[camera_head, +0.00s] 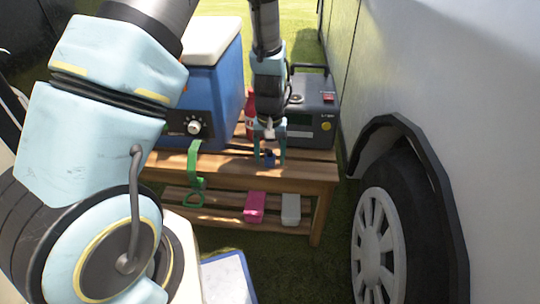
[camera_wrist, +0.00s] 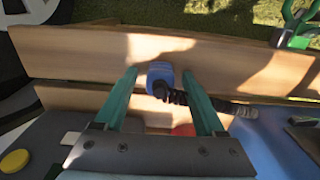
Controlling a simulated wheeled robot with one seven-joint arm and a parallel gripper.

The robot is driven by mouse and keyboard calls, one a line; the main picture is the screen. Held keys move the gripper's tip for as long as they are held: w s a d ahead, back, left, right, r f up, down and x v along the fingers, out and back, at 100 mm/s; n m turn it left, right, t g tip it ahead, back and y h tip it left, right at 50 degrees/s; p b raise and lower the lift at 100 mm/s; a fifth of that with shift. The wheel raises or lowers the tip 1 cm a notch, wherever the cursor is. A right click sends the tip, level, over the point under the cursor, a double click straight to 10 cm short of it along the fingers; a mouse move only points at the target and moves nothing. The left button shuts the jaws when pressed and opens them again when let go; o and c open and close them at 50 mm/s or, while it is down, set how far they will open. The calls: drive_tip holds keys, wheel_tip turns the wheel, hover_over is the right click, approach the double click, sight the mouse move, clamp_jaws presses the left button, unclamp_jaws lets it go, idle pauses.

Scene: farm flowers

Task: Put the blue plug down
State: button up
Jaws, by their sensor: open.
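The blue plug (camera_wrist: 161,74) with a dark, ribbed cable end sits between my gripper's two fingers in the wrist view. It appears to rest on the wooden bench top, near the front edge. My gripper (camera_head: 269,153) is open, pointing down over the bench (camera_head: 225,166). In the wrist view its green fingers (camera_wrist: 159,84) stand on either side of the plug with visible gaps. In the head view the plug (camera_head: 269,159) is small and dark between the fingertips.
A blue box with a pale lid and dial (camera_head: 216,95) stands left of my gripper. A dark power unit (camera_head: 312,112) and a red object (camera_head: 251,112) stand behind. A green strap (camera_head: 194,165) hangs at the front. A vehicle wheel (camera_head: 382,245) is right.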

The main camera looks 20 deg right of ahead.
sight(270, 151)
wheel_tip(270, 151, up, 13)
drive_tip(key=p, duration=0.4)
drive_tip(key=s+a+r+n, duration=0.1)
drive_tip(key=a+r, duration=0.3)
drive_tip(key=a, duration=0.9)
drive_tip(key=s+a+r+n+t, duration=0.1)
drive_tip(key=a+r, duration=0.4)
drive_tip(key=a, duration=0.8)
drive_tip(key=shift+s+a+n+t, duration=0.15)
drive_tip(key=shift+s+n+t, duration=0.2)
drive_tip(key=shift+n, duration=0.55)
drive_tip(key=shift+r, duration=0.15)
wheel_tip(270, 151, up, 28)
drive_tip(key=p, duration=2.8)
drive_tip(key=shift+r, duration=0.15)
